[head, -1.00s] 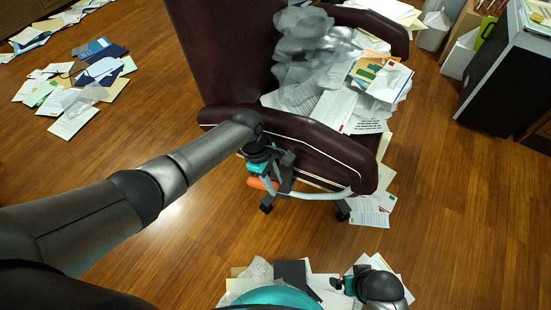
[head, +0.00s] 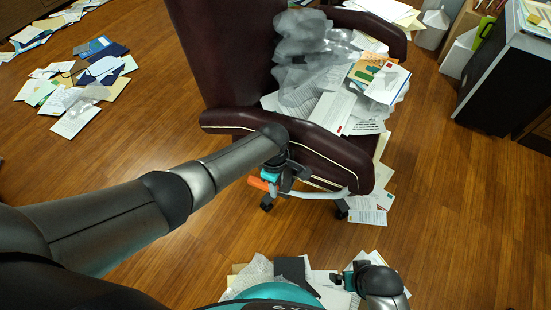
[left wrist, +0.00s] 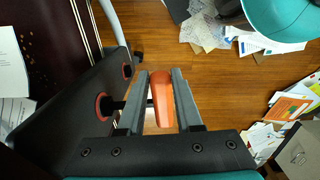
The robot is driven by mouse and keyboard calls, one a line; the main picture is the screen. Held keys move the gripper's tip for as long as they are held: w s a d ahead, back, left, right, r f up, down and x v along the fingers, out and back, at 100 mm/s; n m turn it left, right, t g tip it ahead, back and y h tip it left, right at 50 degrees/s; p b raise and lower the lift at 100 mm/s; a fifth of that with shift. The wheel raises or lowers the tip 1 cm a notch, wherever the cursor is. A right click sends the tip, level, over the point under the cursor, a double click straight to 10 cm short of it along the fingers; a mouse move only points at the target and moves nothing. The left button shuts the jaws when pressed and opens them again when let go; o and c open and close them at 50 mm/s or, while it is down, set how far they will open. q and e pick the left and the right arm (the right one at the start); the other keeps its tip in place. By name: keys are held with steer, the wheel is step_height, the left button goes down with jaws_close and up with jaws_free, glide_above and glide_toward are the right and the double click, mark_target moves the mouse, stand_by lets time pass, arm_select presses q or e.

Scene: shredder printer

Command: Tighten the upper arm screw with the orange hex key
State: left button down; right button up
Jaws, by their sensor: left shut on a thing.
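The orange hex key (left wrist: 161,98) is between the fingers of my left gripper (left wrist: 160,82), which is shut on its handle. Its dark shaft reaches left to a red-ringed screw (left wrist: 103,107) on the dark chair arm bracket; whether the tip is seated cannot be told. In the head view the left gripper (head: 272,181) and orange handle (head: 258,183) are just below the front of the chair's armrest. My right gripper (head: 343,281) is low in the head view, its finger opening unclear.
The dark red office chair (head: 228,60) holds a heap of papers (head: 345,95). A grey curved bar (head: 325,193) runs beside the gripper. Papers lie on the floor (head: 85,80) at left and near my base. A black cabinet (head: 495,80) stands at right. Wooden floor between is open.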

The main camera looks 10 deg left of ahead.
arm_select(q)
steer(key=shift+w+d+r, duration=0.1)
steer(key=shift+w, duration=0.1)
steer(key=shift+s+d+y, duration=0.1)
steer(key=shift+d+y, duration=0.05)
steer(key=shift+y, duration=0.25)
steer(key=shift+f+t+y, duration=0.5)
steer(key=shift+f+y, duration=0.15)
steer(key=shift+y, duration=0.35)
steer(key=shift+d+b, duration=0.1)
steer(key=shift+b, duration=0.3)
steer(key=shift+f+y+b, duration=0.45)
steer(key=shift+y+b, duration=0.45)
steer(key=shift+y, duration=0.1)
steer(key=shift+f+t+y+b, duration=0.15)
steer(key=shift+t+y+b, duration=0.25)
steer(key=shift+y+b, duration=0.15)
steer(key=shift+f+y+b, duration=0.3)
steer(key=shift+y+b, duration=0.25)
steer(key=shift+b, duration=0.45)
